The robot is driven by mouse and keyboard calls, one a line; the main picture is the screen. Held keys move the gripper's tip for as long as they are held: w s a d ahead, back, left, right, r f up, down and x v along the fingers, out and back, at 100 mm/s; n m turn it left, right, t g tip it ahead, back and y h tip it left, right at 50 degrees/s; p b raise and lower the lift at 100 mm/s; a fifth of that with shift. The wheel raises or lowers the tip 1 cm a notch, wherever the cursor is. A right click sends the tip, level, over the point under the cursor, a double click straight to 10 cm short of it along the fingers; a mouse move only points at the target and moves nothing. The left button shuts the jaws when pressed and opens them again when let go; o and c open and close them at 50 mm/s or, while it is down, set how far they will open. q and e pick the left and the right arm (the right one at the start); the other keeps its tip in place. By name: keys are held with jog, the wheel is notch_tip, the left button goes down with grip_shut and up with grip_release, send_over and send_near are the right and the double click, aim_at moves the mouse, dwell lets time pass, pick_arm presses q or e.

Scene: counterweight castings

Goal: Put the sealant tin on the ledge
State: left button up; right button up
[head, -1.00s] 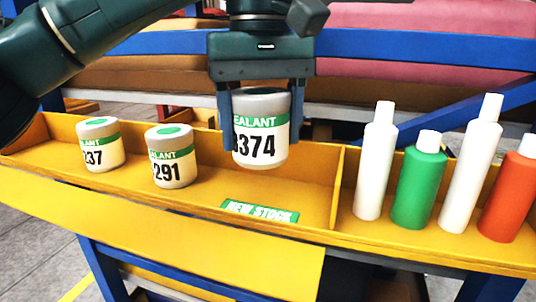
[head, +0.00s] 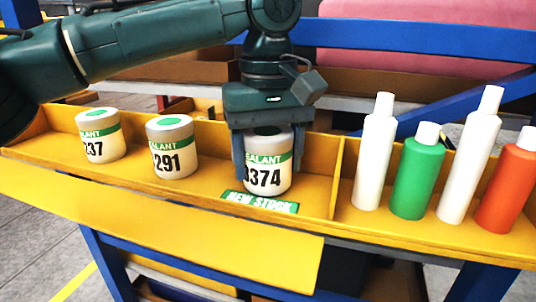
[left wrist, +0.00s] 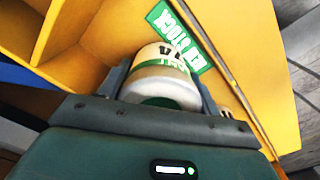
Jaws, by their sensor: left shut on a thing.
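My left gripper (head: 266,160) is shut on a sealant tin (head: 267,178), a pale tin with a green band and a number ending in 374. The tin is upright at the yellow ledge (head: 316,190), just behind the green "NEW STOCK" label (head: 260,201). Its base looks on or very close to the ledge floor; I cannot tell which. In the left wrist view the tin (left wrist: 160,85) sits between the fingers, beside the label (left wrist: 178,38). Two similar tins, 237 (head: 98,140) and 291 (head: 172,152), stand to the left. My right gripper is not in view.
A yellow divider (head: 337,175) stands right of the held tin. Beyond it are white bottles (head: 375,155), a green bottle (head: 417,175) and an orange bottle (head: 508,190). The ledge has a raised back wall. Bare floor lies between tin 291 and the held tin.

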pick_arm(q)
jog(key=shift+f, duration=0.15)
jog(key=o, duration=1.2)
notch_tip(320, 180, up, 12)
jog(key=shift+r+p, duration=0.2)
jog(key=shift+p, duration=0.75)
